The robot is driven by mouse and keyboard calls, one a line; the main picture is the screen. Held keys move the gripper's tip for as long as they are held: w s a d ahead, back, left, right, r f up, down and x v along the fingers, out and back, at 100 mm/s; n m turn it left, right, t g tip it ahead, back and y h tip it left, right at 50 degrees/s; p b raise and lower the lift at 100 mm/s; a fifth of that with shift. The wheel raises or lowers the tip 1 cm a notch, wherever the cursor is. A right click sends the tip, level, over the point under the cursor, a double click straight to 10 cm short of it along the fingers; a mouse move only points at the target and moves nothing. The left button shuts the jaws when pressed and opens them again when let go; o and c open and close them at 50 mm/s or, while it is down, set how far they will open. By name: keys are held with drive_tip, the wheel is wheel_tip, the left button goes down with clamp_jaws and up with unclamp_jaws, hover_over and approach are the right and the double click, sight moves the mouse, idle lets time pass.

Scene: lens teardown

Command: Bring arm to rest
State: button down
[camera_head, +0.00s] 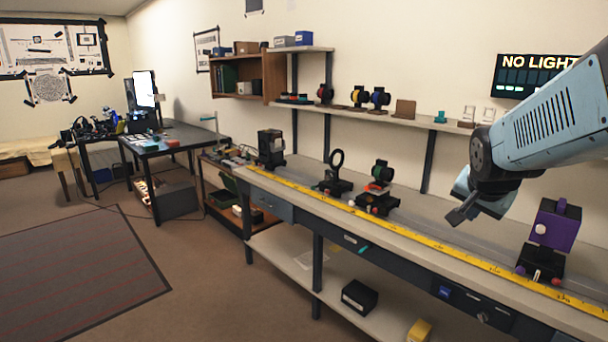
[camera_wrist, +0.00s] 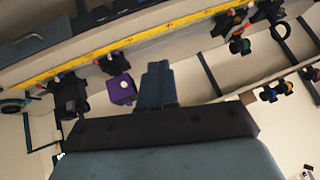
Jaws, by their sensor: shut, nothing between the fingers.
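My arm comes in from the right edge in the head view, and my gripper (camera_head: 461,213) hangs over the right part of the long bench (camera_head: 410,223). Its fingers are together with nothing held. In the wrist view my gripper (camera_wrist: 156,68) shows as a closed pair of fingers at the middle. A purple box on a black mount (camera_head: 553,226) stands on the bench right of my gripper, apart from it. The purple box also shows in the wrist view (camera_wrist: 120,90), just left of the fingers.
A yellow measuring tape (camera_head: 420,240) runs along the bench front. A ring on a stand (camera_head: 335,172) and a green-lensed mount (camera_head: 380,185) stand left of my gripper. A wall shelf (camera_head: 400,122) holds several lens mounts behind. A "NO LIGHT" display (camera_head: 530,77) hangs on the wall. Floor at left is open.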

drive_tip(key=s+a+r+n+g+y, duration=0.1)
drive_tip(key=s+a+r+n+y, duration=0.1)
drive_tip(key=s+a+n, duration=0.7)
drive_tip(key=s+a+y, duration=0.1)
drive_tip(key=s, duration=0.2)
drive_tip(key=shift+s+a+r+g, duration=0.15)
drive_tip(key=shift+a+g, duration=0.2)
drive_tip(key=shift+g, duration=0.05)
